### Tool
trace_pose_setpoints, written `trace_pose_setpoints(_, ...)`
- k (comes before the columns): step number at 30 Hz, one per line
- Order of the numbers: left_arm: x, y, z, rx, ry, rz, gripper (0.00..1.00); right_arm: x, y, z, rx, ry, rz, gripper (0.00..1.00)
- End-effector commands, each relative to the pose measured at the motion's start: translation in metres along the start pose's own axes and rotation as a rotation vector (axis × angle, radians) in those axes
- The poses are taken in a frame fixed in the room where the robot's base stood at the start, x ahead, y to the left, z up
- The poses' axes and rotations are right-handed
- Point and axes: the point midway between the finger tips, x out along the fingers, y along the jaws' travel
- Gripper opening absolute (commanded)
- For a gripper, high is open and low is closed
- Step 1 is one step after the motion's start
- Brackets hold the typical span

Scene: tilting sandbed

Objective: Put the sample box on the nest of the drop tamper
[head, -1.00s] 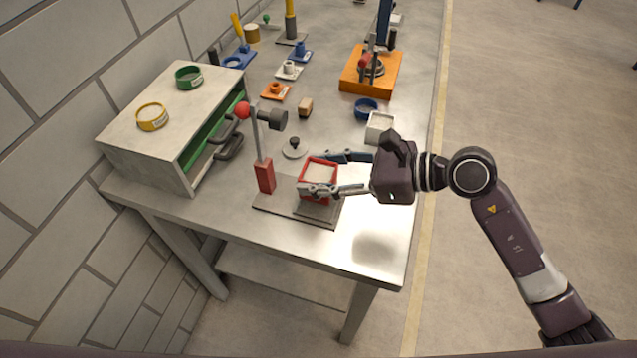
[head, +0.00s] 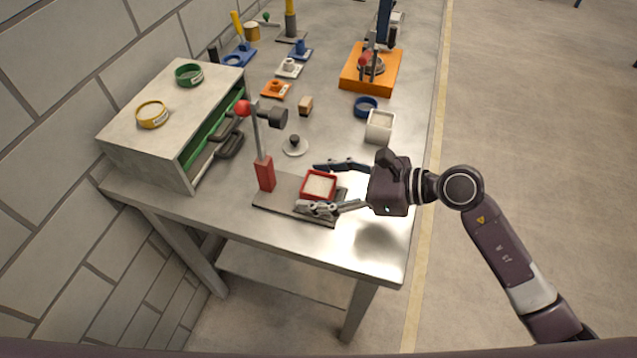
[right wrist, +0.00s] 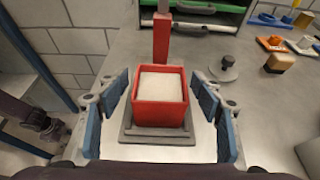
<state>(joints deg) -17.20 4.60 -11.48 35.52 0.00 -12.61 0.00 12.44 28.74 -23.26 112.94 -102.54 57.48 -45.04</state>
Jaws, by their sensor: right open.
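The sample box is a red open box (right wrist: 160,112) filled with pale sand. It sits upright on the grey base plate of the drop tamper, and shows in the head view (head: 331,193) too. The drop tamper has a red post foot (head: 265,175), a grey rod, a red knob (head: 243,108) and a dark hammer head. In the right wrist view the box stands on a raised square nest (right wrist: 135,136). My right gripper (head: 318,188) is open, its fingers on either side of the box with a gap at each side. My left gripper is not in view.
A grey cabinet with a green drawer (head: 213,132) stands left of the tamper. An orange press stand (head: 371,78) is farther back. The table front right is clear.

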Motion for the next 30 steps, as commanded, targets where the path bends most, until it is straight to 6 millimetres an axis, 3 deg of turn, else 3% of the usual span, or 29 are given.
trace_pose_setpoints(8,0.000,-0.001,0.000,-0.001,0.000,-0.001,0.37,-0.007,-0.001,0.000,0.000,0.002,-0.001,0.60)
trace_pose_setpoints(21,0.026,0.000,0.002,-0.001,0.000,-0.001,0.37,-0.094,0.000,-0.001,-0.003,0.005,-0.001,0.60)
trace_pose_setpoints(30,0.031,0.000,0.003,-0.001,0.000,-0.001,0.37,-0.121,0.000,0.002,0.000,0.000,0.001,0.60)
